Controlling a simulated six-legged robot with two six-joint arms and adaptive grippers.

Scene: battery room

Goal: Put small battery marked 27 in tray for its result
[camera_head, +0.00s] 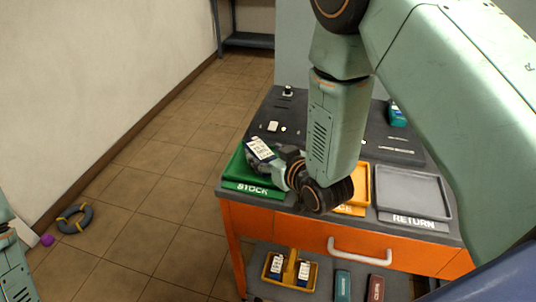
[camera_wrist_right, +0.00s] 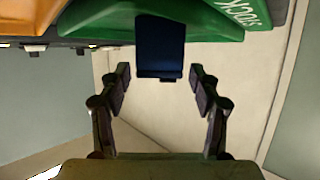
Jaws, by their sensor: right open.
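A dark blue battery with a white label (camera_head: 260,149) is at the green STOCK tray (camera_head: 252,187); its printed number is too small to read. It also shows in the right wrist view (camera_wrist_right: 160,45), between my right gripper's fingertips with gaps on both sides. My right gripper (camera_wrist_right: 160,82) is open around it. In the head view my right arm hides part of the tray. An orange tray (camera_head: 359,211), its label partly hidden, and a grey RETURN tray (camera_head: 413,220) stand to the right. Only part of my left arm shows at the left edge; its gripper does not.
A yellow carrier (camera_head: 290,283) with labelled batteries sits on the lower shelf, beside a teal item (camera_head: 342,285) and a maroon item (camera_head: 375,288). The orange drawer (camera_head: 300,238) has a protruding handle.

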